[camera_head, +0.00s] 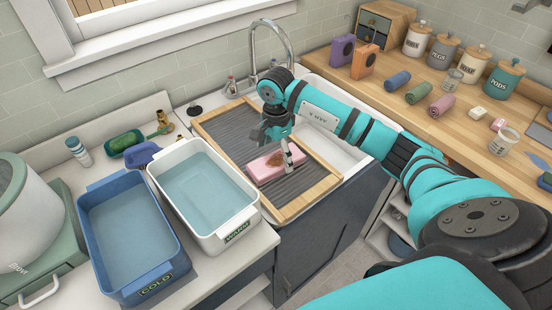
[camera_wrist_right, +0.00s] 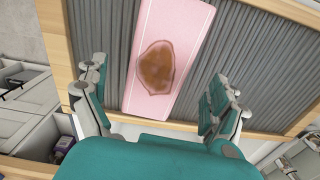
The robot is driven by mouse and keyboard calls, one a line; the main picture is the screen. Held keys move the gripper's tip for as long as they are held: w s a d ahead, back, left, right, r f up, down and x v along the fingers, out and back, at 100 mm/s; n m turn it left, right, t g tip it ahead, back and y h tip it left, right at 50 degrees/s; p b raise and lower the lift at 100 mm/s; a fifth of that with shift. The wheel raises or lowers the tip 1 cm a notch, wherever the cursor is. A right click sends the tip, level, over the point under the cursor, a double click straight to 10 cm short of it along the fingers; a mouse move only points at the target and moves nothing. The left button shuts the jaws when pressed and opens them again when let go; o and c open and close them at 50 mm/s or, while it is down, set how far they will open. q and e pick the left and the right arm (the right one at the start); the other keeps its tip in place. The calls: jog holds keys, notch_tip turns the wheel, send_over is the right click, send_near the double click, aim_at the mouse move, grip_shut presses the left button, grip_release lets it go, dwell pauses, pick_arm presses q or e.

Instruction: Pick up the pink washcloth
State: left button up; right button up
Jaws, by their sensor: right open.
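A folded pink washcloth (camera_head: 258,172) with a brown stain lies flat on the ribbed grey washboard (camera_head: 222,128) with a wooden frame. In the right wrist view the cloth (camera_wrist_right: 180,35) runs up the middle, its stain near the centre and its near edge toward my gripper. My right gripper (camera_head: 274,146) is over the cloth, pointing down. It is open, its fingers on either side of the cloth in the wrist view (camera_wrist_right: 155,98), with nothing between them held. Whether the fingertips touch the board is unclear. My left gripper is not in view.
A blue COLD basin (camera_head: 168,268) and a white WARM basin (camera_head: 216,240) of water stand left of the board. A tap (camera_head: 270,24) and sink are behind. Rolled cloths, including a pink one (camera_head: 440,105), and several jars (camera_head: 505,78) sit on the wooden counter at right.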

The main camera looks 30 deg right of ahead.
jog(key=shift+f, duration=1.2)
jog(key=c, duration=0.8)
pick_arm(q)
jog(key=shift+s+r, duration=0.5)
pick_arm(e)
jog(key=c, duration=0.5)
